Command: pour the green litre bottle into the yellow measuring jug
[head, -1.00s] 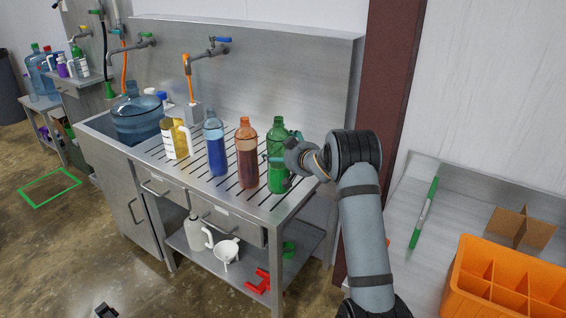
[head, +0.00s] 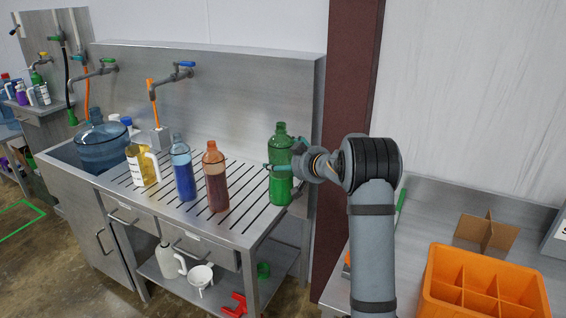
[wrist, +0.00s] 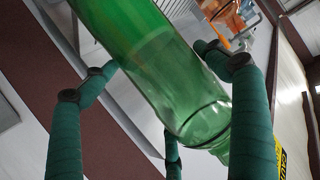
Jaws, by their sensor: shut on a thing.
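The green bottle (head: 281,185) is upright in the head view, at the right end of the slatted steel bench. My gripper (head: 280,167) is shut around its side from the right. In the wrist view the green bottle (wrist: 165,70) fills the middle between my dark green fingers (wrist: 165,95). It appears raised off the bench, though its base clearance is hard to judge. A pale container with a handle and yellow contents (head: 142,166) stands at the left of the slats. I cannot tell whether it is the yellow measuring jug; no other yellow jug shows clearly.
A blue bottle (head: 184,175) and a red-brown bottle (head: 215,182) stand on the slats left of the green one. A large water bottle (head: 102,148) is in the sink. An orange divided crate (head: 485,285) sits on the right table. Taps (head: 172,77) overhang the bench.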

